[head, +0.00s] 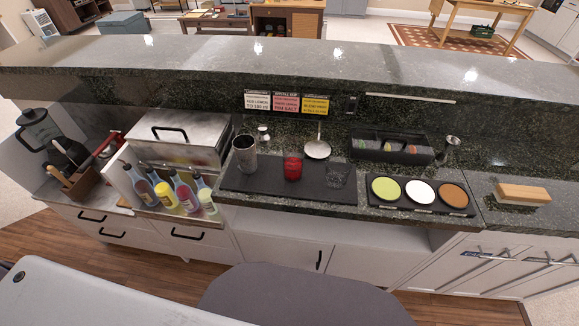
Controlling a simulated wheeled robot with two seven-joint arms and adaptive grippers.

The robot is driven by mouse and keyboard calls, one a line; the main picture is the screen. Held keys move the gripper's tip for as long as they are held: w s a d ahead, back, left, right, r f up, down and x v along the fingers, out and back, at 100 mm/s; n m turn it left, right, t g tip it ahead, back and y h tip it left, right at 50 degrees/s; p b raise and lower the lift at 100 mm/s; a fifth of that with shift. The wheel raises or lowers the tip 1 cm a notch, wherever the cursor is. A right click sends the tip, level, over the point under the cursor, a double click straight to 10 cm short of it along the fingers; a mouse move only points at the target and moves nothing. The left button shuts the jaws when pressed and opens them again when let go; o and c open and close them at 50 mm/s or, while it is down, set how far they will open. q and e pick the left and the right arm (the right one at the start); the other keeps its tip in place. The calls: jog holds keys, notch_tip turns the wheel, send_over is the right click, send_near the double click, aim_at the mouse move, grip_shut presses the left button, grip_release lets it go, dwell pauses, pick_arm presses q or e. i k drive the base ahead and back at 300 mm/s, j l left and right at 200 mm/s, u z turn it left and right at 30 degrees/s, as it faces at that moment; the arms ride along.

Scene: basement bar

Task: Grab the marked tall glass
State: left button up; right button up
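On the dark bar mat (265,182) stand three vessels. A tall grey, metallic-looking cup (244,156) is at the left end. A short red ribbed glass (292,168) is in the middle. A low clear glass (337,177) is to its right, faint against the dark mat. I cannot make out a clear mark on the tall cup, nor tell for sure which vessel is the marked tall glass. Neither of my grippers is in view.
Left are a steel lidded box (178,135) and a rack of bottles (175,194). Behind the mat are a strainer (318,149) and small jigger (263,134). Right are a black caddy (390,147), a three-dish tray (420,195) and a wooden-backed brush (523,194). A raised ledge (300,65) runs behind.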

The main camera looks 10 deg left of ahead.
aim_at(293, 144)
jog(key=k+l+u, duration=0.1)
jog(key=l+u, duration=0.25)
jog(key=k+l+u, duration=0.15)
jog(key=l+u, duration=0.2)
